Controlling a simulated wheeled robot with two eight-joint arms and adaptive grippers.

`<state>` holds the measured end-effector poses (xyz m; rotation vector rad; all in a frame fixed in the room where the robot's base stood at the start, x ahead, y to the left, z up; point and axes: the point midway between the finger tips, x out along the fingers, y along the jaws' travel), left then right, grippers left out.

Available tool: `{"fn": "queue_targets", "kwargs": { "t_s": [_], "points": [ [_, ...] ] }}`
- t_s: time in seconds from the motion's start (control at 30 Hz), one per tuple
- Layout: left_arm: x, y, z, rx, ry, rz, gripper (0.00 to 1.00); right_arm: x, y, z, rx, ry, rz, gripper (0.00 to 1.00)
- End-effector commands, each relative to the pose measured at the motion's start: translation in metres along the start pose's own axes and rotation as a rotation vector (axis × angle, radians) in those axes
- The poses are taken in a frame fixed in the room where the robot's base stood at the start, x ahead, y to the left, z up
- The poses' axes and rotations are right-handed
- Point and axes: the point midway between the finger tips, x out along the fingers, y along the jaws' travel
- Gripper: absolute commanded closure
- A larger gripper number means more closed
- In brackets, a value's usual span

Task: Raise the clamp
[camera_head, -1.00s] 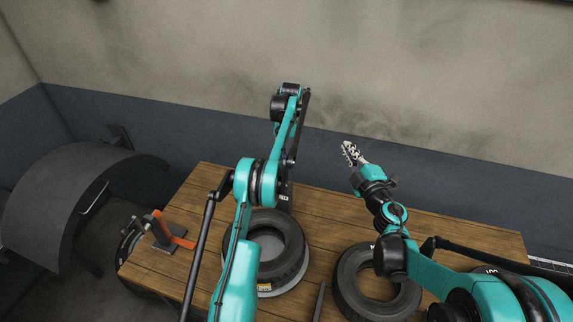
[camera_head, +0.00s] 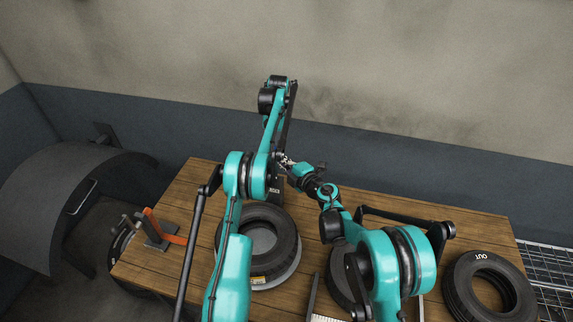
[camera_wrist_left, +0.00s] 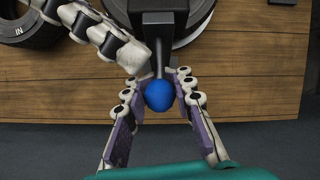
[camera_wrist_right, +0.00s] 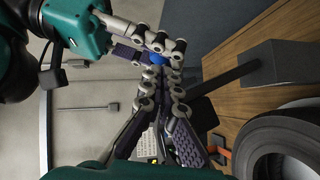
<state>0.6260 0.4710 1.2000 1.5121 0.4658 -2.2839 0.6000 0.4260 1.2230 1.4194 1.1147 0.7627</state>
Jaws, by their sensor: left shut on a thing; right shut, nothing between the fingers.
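The clamp shows in the left wrist view as a black block (camera_wrist_left: 157,18) with a thin rod ending in a blue knob (camera_wrist_left: 159,95). My left gripper (camera_wrist_left: 158,92) is shut on the blue knob, a finger at each side. My right gripper reaches in from the upper left of that view, its fingertips (camera_wrist_left: 140,58) close beside the rod and knob; whether they touch cannot be told. It is shut and empty. In the right wrist view the blue knob (camera_wrist_left: 159,95) shows beside my right fingertips (camera_wrist_right: 170,55). In the head view my left gripper is largely hidden behind my arm.
A tyre (camera_head: 284,232) on a grey rim lies on the wooden table (camera_head: 190,200). Another tyre (camera_head: 490,290) lies at the right, and one is partly behind my right arm. An orange-handled tool (camera_head: 165,232) stands at the left edge. A dark wheel arch (camera_head: 50,200) is further left.

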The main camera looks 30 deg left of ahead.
Motion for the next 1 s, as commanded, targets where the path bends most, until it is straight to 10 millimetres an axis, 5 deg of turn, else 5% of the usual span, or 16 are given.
{"fn": "queue_targets", "kwargs": {
  "t_s": [0.93,0.97,1.0],
  "points": [
    [-0.005,0.000,0.004,0.001,-0.006,0.000,1.00,0.028,0.004,0.015,-0.003,-0.007,0.002,1.00],
    [-0.005,0.001,0.004,0.001,-0.006,0.000,0.75,0.028,0.004,0.015,-0.003,-0.007,0.002,1.00],
    [-0.005,0.001,0.004,0.002,-0.006,0.001,0.64,0.028,0.004,0.015,-0.003,-0.007,0.002,1.00]
  ]
}}
